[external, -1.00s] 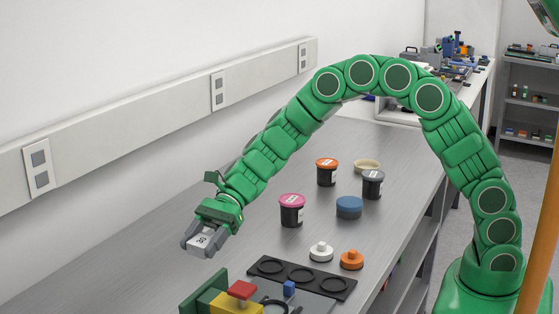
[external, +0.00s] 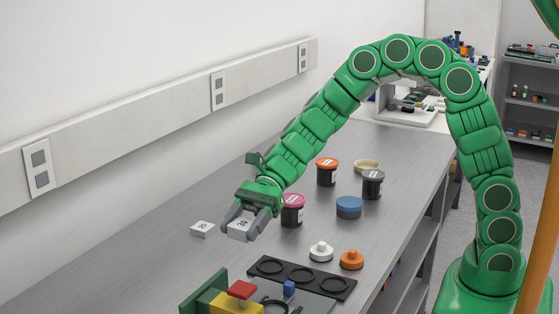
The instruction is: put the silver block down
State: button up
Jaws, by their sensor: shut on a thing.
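A silver block (external: 238,232) with a dark number on its face is between the jaws of my gripper (external: 243,223), which is shut on it. The gripper points down toward the viewer over the grey bench. I cannot tell whether the held block touches the bench. A second, similar silver block (external: 202,229) with a dark mark on top sits on the bench just left of my gripper, apart from it.
The grey bench (external: 150,270) is clear at the left front. A pink-lidded black jar (external: 293,212) stands close behind my gripper to the right.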

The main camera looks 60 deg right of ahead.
jog(key=w+d+m+t+h, duration=0.2)
jog(key=w+d+m+t, duration=0.25)
jog(key=d, duration=0.95)
jog(key=w+d+m+t+h, duration=0.2)
jog(key=w+d+m+t, duration=0.25)
jog(key=d, duration=0.95)
jog(key=w+f, duration=0.2)
jog(key=w, duration=0.2)
jog(key=w+f, duration=0.3)
jog(key=w, duration=0.1)
jog(key=w+a+f, duration=0.1)
jog(key=w+f, duration=0.2)
jog(key=w, duration=0.1)
jog(key=shift+f, duration=0.15)
jog(key=shift+w+a+f, duration=0.1)
jog(key=shift+w+f, duration=0.45)
jog(key=shift+f, duration=1.65)
jog(key=o, duration=1.2)
jog(key=shift+f, duration=0.15)
